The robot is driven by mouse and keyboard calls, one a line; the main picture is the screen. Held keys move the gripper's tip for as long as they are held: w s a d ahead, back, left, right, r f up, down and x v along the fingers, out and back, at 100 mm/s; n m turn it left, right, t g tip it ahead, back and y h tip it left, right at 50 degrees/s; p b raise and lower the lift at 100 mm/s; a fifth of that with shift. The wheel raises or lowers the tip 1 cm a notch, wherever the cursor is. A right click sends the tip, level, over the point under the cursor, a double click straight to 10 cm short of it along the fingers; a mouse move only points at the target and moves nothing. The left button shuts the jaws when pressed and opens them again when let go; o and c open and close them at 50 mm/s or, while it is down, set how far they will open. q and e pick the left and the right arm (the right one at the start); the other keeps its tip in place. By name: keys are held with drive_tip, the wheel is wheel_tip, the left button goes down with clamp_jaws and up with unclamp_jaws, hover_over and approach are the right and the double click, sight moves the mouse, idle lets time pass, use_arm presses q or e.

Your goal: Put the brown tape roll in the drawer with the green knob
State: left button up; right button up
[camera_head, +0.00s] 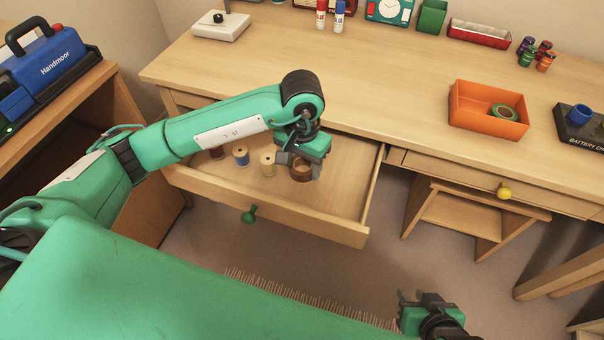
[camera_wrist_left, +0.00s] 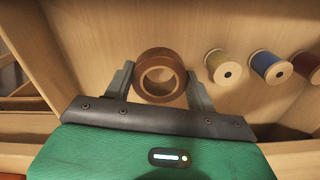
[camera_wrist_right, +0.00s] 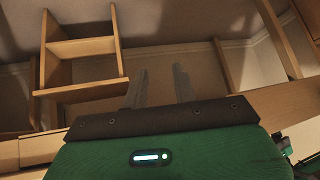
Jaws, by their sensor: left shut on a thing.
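The brown tape roll (camera_head: 302,173) is between the fingers of my left gripper (camera_head: 298,165), over the open drawer (camera_head: 340,199) with the green knob (camera_head: 249,214). In the left wrist view the roll (camera_wrist_left: 161,77) sits between the two fingers (camera_wrist_left: 160,88), with its round hole facing the camera. The gripper is shut on it. I cannot tell whether the roll touches the drawer floor. My right gripper (camera_head: 411,297) is low at the front, away from the desk; in the right wrist view its fingers (camera_wrist_right: 157,88) are apart with nothing between them.
Several thread spools, one of them blue (camera_head: 240,156), stand in the drawer left of the roll. A closed drawer with a yellow knob (camera_head: 504,192) is to the right. On the desk (camera_head: 380,85) an orange bin (camera_head: 462,119) holds a green roll (camera_head: 505,112).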

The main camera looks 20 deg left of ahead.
sight(302, 175)
use_arm(q)
wheel_tip(302, 175, down, 4)
drive_tip(key=shift+f, duration=0.2)
use_arm(e)
drive_tip(key=shift+w+a+t, duration=0.25)
drive_tip(key=shift+a+t, duration=0.15)
use_arm(q)
drive_tip(key=shift+b, duration=0.3)
use_arm(e)
drive_tip(key=shift+f, duration=0.1)
use_arm(q)
drive_tip(key=shift+f, duration=0.1)
drive_tip(key=o, duration=1)
use_arm(e)
drive_tip(key=shift+w+a+y, duration=0.15)
drive_tip(key=shift+a+y, duration=0.15)
drive_tip(key=shift+a, duration=0.05)
